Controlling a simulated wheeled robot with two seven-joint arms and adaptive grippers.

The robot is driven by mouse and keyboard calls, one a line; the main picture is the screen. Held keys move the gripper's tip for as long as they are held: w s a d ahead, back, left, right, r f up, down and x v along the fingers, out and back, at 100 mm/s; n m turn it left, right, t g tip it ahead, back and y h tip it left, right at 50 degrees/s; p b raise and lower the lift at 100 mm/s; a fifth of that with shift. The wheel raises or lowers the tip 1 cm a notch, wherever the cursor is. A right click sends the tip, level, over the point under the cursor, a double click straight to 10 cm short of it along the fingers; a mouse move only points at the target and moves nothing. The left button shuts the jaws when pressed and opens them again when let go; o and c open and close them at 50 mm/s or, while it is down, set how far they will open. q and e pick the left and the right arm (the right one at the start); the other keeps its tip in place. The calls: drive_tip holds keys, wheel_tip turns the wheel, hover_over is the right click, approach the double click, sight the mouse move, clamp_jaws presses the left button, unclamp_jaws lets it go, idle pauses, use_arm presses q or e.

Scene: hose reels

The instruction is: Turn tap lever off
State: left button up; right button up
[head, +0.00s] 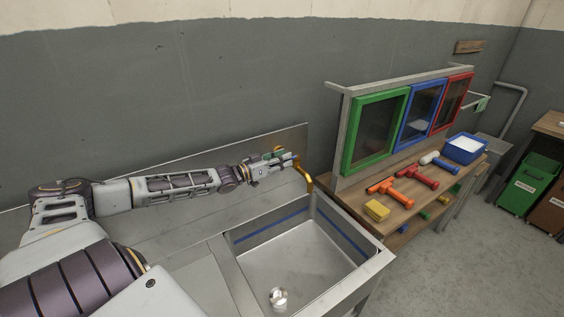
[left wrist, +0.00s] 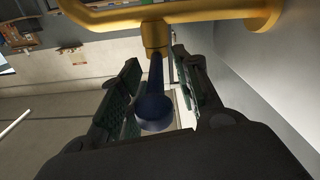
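The brass tap (head: 305,178) stands at the back right of the sink, its spout curving down. In the left wrist view its yellow pipe (left wrist: 205,17) crosses the top. A dark blue lever (left wrist: 154,108) hangs from the tap's collar, between my two green-padded fingers. My left gripper (head: 281,158) is at the tap in the head view. In the left wrist view the fingers (left wrist: 157,62) are apart on either side of the lever, with a visible gap to it on the left. The lever is hidden in the head view. My right gripper is not in view.
The steel sink (head: 355,268) lies below the tap, with a drain fitting (head: 278,297) in its basin. A wooden bench (head: 350,203) to the right holds orange and red tools, a yellow sponge (head: 377,211) and a blue tray (head: 464,149). The grey wall is close behind.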

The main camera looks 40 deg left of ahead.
use_arm(q)
drive_tip(key=shift+s+f, duration=0.15)
drive_tip(key=shift+f, duration=0.15)
drive_tip(key=shift+s+a+f, duration=0.1)
drive_tip(key=shift+s, duration=0.2)
drive_tip(key=shift+v, duration=2.6)
idle(0.4)
drive_tip(key=v, duration=0.6)
drive_tip(key=shift+r, duration=0.25)
idle(0.7)
drive_tip(key=shift+f, duration=0.1)
